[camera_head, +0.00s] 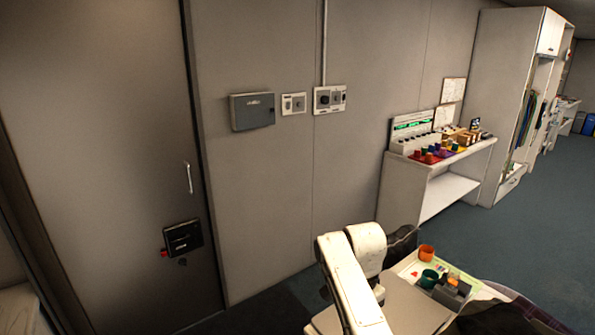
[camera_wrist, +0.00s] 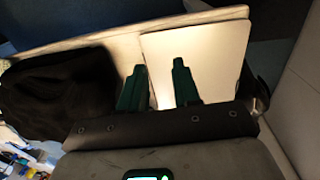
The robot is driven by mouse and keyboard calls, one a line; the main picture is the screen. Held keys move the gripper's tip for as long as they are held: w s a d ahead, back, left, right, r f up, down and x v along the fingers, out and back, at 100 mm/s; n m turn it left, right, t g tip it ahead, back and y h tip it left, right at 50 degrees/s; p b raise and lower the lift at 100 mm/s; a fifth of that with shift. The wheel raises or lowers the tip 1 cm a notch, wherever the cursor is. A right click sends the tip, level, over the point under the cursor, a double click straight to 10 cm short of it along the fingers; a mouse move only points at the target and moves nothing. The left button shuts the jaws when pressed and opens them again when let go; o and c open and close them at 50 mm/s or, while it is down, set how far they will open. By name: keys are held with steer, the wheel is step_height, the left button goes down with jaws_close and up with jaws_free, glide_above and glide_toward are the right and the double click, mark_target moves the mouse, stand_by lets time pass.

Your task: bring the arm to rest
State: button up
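My white arm (camera_head: 350,283) is folded low at the bottom middle of the head view. My gripper (camera_wrist: 160,66) shows in the wrist view as two dark green fingers standing apart with nothing between them. Behind the fingers is a pale flat panel (camera_wrist: 205,50). A black, soft-looking bulk (camera_wrist: 60,95) lies to the left of the fingers. I cannot make out the gripper in the head view.
A tray (camera_head: 408,268) near my arm bears an orange cup (camera_head: 427,252), a green cup (camera_head: 429,279) and a grey holder (camera_head: 452,293). A white bench (camera_head: 428,181) with coloured items stands along the wall. A closed door (camera_head: 110,150) is at left. Blue floor (camera_head: 520,240) is open at right.

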steer(key=s+d+f+n+b, duration=0.2)
steer(key=s+d+f+b, duration=0.15)
steer(key=s+f, duration=0.55)
steer(key=s+d+f+n+b, duration=0.2)
steer(key=s+d+f+n, duration=0.15)
steer(key=s+f, duration=0.5)
steer(key=s+d+f+n+b, duration=0.1)
steer(key=s+d+n+b, duration=0.1)
steer(key=s, duration=1.1)
steer(key=s+d+n+t+b, duration=0.1)
steer(key=s+d+n+b, duration=0.1)
steer(key=s, duration=1)
steer(key=shift+s+d+f+n+t, duration=0.35)
steer(key=shift+s+d+n, duration=0.1)
steer(key=shift+d, duration=0.6)
